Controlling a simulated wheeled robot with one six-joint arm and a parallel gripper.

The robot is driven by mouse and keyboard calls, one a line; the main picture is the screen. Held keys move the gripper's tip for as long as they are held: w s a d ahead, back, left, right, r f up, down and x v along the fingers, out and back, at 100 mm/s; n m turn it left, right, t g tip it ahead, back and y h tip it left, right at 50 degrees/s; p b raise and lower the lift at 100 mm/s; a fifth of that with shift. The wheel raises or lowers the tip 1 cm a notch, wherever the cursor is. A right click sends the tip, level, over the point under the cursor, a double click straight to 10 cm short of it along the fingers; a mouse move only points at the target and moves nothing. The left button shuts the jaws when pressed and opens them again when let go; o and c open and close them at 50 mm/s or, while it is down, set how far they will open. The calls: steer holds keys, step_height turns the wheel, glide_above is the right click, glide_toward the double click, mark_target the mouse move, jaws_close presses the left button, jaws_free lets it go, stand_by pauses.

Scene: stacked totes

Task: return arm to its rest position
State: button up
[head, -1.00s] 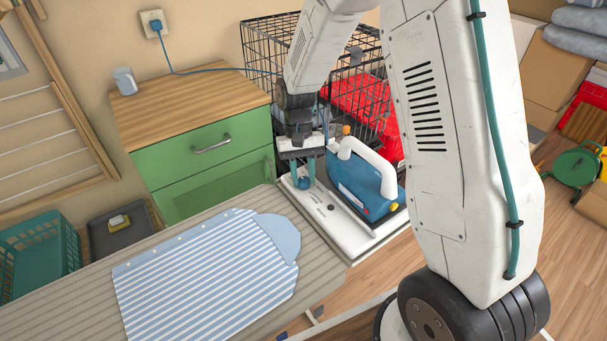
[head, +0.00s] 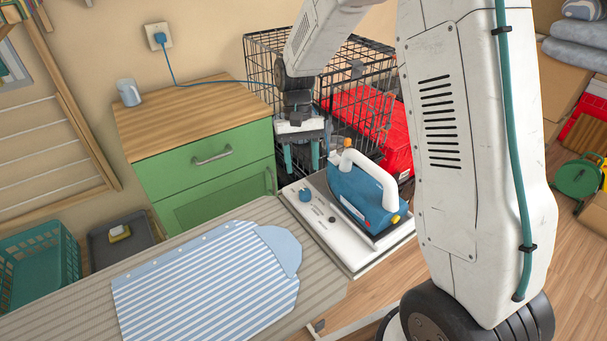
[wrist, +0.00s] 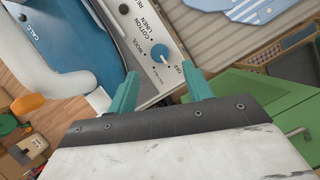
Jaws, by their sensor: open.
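My gripper (head: 301,160) is open and empty, pointing down above the iron station (head: 325,236). In the wrist view its two teal fingers (wrist: 163,84) are spread apart. The blue dial (wrist: 162,54) lies beyond the fingertips, clear of them, with printed labels such as WOOL, COTTON, LINEN and OFF around it. The dial also shows in the head view (head: 305,195). The blue and white iron (head: 361,194) rests on the station just right of my gripper.
The ironing board (head: 90,300) holds a striped blue shirt (head: 205,280). A green cabinet (head: 205,160) with a grey mug (head: 129,92) on top stands left of my gripper. A black wire crate (head: 275,50) with a red case (head: 370,115) is close behind it.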

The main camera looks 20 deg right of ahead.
steer(key=shift+w+r, duration=0.15)
steer(key=shift+r, duration=0.15)
steer(key=s, duration=0.3)
steer(key=shift+s+d+n+g, duration=0.2)
steer(key=shift+n+g, duration=0.1)
steer(key=s+r+t, duration=0.2)
steer(key=s+r, duration=0.3)
steer(key=s, duration=0.3)
steer(key=s+d+r+n+t, duration=0.1)
steer(key=s+r+t, duration=0.1)
steer(key=s+r, duration=0.4)
steer(key=s+d+r+t, duration=0.1)
steer(key=s+r, duration=0.4)
steer(key=s, duration=0.6)
steer(key=shift+s+r+t+h, duration=0.15)
steer(key=shift+r+t+h, duration=0.1)
steer(key=shift+t+h, duration=0.25)
